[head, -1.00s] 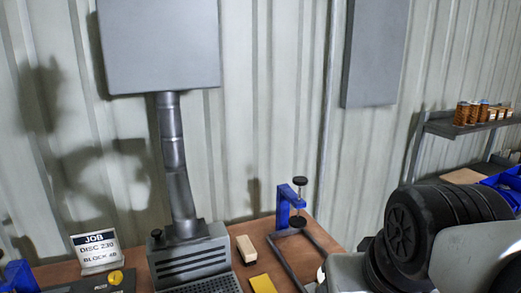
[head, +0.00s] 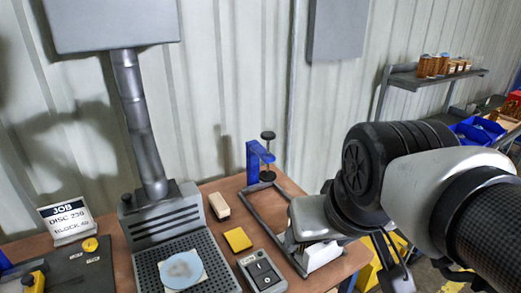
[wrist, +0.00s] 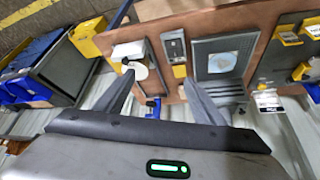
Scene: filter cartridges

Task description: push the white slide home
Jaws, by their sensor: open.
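A white, box-like piece (head: 320,256) stands near the right end of the table, partly hidden by my arm in the head view. It also shows in the wrist view (wrist: 128,50), with a round white part beside it. I cannot tell whether this is the white slide or how far in it sits. My gripper (wrist: 155,78) is open and empty in the wrist view, its two fingers apart above the table. The white piece lies beyond the left fingertip in that view. My arm hides part of this area in the head view.
A blue clamp (head: 258,160) stands at the table's back edge. A switch box (head: 262,271), a yellow pad (head: 238,239), a tan block (head: 219,207) and a perforated grey unit (head: 150,270) with a pale blue disc (head: 182,271) lie left of it. Shelf (head: 435,78) at right.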

